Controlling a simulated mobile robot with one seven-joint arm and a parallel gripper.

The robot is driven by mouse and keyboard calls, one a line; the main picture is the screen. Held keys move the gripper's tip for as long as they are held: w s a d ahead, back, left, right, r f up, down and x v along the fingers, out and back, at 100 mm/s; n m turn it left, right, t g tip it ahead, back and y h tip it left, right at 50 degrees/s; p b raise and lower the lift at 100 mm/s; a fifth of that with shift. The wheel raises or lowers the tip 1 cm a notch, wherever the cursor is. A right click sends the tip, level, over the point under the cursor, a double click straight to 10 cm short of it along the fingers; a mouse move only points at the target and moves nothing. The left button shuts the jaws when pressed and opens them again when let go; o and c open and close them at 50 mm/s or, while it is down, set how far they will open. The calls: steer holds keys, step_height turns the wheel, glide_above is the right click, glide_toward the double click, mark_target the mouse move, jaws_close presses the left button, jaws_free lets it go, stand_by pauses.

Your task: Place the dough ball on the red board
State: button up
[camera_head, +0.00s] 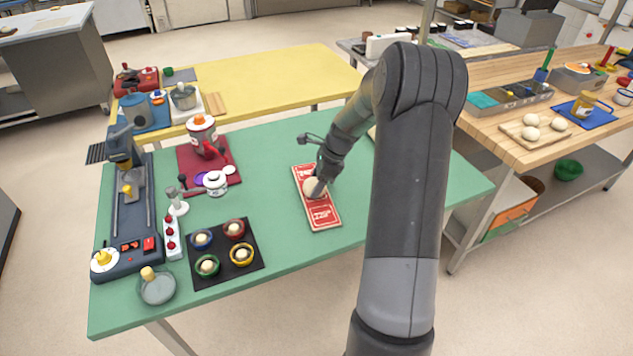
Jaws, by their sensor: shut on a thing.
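The red board (322,215) lies on the green table, a narrow slab with pale lettering and a light edge. A pale dough ball (309,187) is at the upper middle of the board, as seen from my head camera. My gripper (317,188) is shut on the dough ball, pointing down over the board. The fingers hide the ball's right side. I cannot tell whether the ball touches the board or is held just above it.
A black mat (226,273) with several small bowls of dough lies left of the board. A white lidded pot (215,183) and a red mat (190,165) are further back. More dough balls (531,120) rest on a wooden board at right. The green table (270,150) is clear around the red board.

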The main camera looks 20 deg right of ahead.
steer(key=shift+f, duration=0.15)
steer(key=o, duration=1)
steer(key=shift+c, duration=0.2)
steer(key=v, duration=1.2)
steer(key=s+a+r+n+h, duration=0.1)
steer(key=s+a+r+n, duration=0.4)
steer(key=a+r, duration=0.15)
steer(key=s+a+r+n+t+h, duration=0.1)
steer(key=s+a+n, duration=0.3)
steer(key=s, duration=0.4)
steer(key=s+a+r+n+t+h, duration=0.1)
steer(key=s+a+r+n, duration=0.2)
steer(key=s+n, duration=0.4)
steer(key=s+a+r+n+t+h, duration=0.1)
steer(key=s+a+r+n, duration=0.2)
steer(key=s, duration=0.6)
steer(key=a+n, duration=0.2)
steer(key=n, duration=0.1)
steer(key=shift+s+a+t, duration=0.2)
steer(key=shift+s+t, duration=0.05)
steer(key=shift+t, duration=0.15)
